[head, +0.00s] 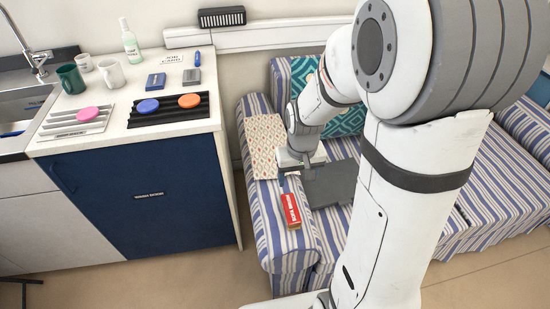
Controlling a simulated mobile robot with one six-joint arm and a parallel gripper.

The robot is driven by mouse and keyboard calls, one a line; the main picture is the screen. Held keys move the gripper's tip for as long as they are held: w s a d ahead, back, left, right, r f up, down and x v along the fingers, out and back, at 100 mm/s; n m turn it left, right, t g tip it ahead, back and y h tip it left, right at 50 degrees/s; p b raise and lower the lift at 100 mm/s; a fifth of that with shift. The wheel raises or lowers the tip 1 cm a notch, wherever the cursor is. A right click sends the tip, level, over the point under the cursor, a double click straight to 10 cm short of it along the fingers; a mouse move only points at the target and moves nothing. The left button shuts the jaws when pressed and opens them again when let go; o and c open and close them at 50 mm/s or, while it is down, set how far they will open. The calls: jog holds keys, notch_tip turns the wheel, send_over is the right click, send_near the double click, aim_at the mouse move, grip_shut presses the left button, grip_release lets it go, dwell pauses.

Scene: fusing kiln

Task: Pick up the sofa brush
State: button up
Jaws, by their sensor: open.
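My gripper (303,172) is low over the left end of the striped sofa (500,190), small in the head view. Its fingers are hard to make out. It is beside a patterned cushion (264,140) and above or against a dark grey flat thing (332,184) on the seat. A red block-shaped thing with white lettering (291,210) lies on the sofa's near left arm, apart from the gripper. I cannot tell which thing is the sofa brush; it may be partly hidden at the gripper. My arm covers the middle of the sofa.
A counter (135,130) with a blue front stands left of the sofa, holding mugs (111,74), a bottle (130,42), and ribbed trays (168,113) with coloured discs. A sink (25,105) is at far left. A teal cushion (345,122) leans on the sofa back. Floor in front is clear.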

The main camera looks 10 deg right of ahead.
jog(key=g+b, duration=0.1)
jog(key=b, duration=0.1)
send_over(291, 208)
notch_tip(291, 208, down, 13)
jog(key=shift+w+f, duration=0.1)
jog(key=shift+w, duration=0.05)
notch_tip(291, 208, down, 8)
jog(key=shift+f, duration=0.1)
jog(key=shift+c, duration=0.4)
jog(key=c, duration=1)
notch_tip(291, 208, up, 10)
jog(key=shift+r+p, duration=0.1)
jog(key=shift+p, duration=0.3)
